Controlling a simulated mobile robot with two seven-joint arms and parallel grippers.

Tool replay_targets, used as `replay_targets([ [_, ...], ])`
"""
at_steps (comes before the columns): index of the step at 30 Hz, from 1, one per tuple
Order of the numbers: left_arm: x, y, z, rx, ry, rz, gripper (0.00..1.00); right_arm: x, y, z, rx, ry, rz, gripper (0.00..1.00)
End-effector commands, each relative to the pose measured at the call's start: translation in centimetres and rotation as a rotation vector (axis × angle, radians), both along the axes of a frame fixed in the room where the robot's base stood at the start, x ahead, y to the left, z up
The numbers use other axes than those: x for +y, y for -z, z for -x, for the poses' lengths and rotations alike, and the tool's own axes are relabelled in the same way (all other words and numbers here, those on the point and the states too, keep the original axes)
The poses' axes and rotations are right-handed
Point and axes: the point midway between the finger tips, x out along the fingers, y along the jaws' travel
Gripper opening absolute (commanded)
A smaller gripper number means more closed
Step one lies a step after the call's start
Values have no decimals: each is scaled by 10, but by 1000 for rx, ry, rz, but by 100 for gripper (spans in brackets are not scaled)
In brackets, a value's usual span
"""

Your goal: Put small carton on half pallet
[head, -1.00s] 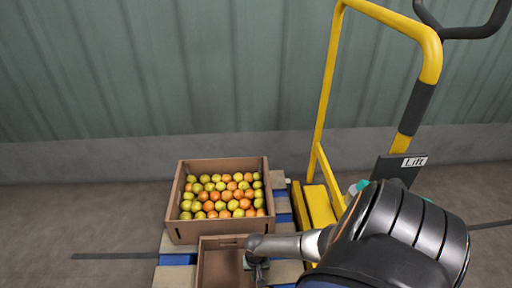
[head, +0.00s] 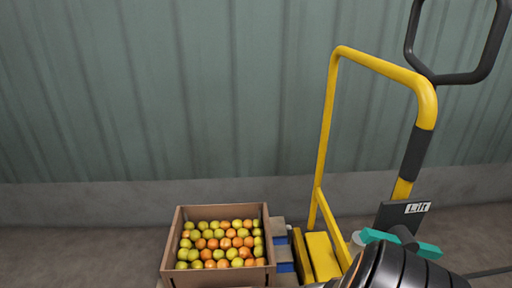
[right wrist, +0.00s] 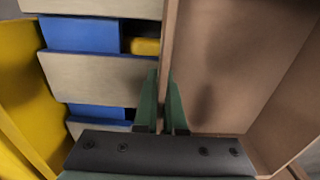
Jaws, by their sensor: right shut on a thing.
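The small carton (right wrist: 290,105) is brown, open-topped and empty; it fills the right side of the right wrist view. My right gripper (right wrist: 163,95) is shut on its near left wall, one green finger each side. The half pallet (right wrist: 95,75), pale slats with blue parts, lies beside and below the carton at left. A corner of it also shows in the head view (head: 284,262). Whether the carton rests on it or hangs just above, I cannot tell.
A yellow lift frame (head: 327,130) with a "Lift" sign (head: 417,208) and black handle stands close on the right. A corrugated wall (head: 180,90) closes the back.

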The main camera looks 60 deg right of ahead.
Motion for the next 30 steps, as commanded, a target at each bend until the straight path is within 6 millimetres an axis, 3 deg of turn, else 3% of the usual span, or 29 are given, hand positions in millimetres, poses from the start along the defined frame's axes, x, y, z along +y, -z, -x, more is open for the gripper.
replay_targets([
  [2,0,1,0,0,-1,1,50,0,0,-1,-2,0,0,12],
  [10,0,1,0,0,-1,1,50,0,0,0,-1,0,0,42],
  [21,-1,1,0,1,-5,-9,50,0,1,0,1,0,1,42],
  [30,1,-30,0,3,3,9,50,-6,-38,-5,-2,12,2,42],
])
